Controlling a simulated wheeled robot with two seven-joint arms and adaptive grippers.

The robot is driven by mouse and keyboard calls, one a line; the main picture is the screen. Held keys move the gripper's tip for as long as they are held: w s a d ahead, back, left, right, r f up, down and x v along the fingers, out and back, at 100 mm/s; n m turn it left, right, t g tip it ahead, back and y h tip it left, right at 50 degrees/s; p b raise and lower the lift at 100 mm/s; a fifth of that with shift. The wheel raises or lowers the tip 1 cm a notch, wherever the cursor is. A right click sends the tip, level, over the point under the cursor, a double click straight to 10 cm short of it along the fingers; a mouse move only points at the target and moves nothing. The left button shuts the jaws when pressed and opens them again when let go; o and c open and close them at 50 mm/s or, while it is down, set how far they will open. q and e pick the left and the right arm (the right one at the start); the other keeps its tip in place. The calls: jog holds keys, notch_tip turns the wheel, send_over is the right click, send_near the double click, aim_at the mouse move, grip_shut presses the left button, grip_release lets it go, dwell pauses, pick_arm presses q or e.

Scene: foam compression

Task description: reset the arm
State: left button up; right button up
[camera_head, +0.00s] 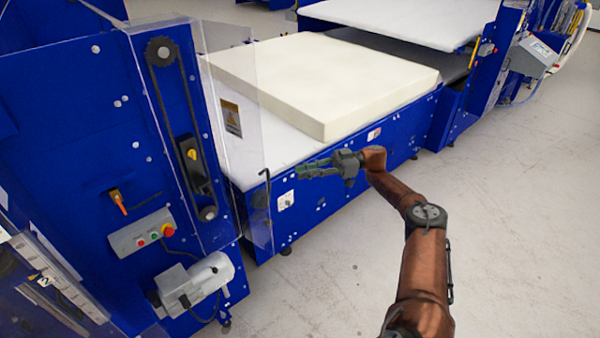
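My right arm comes in from the bottom right, brown with dark joints, and reaches up and left. Its dark grey gripper (299,169) points left, in front of the blue side of the conveyor machine. The fingers look apart, with nothing between them. A thick cream foam block (325,75) lies flat on the white conveyor bed (255,140), behind and above the gripper in the picture. The gripper does not appear to touch the foam. My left arm and gripper are not in view.
A blue machine frame with a clear guard (238,165) stands at left, with a button box (143,232) and a motor (205,278). A white raised plate (410,15) is at the back. A grey control panel (535,55) is at upper right. The floor (520,210) at right is clear.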

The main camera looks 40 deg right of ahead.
dwell(0.4)
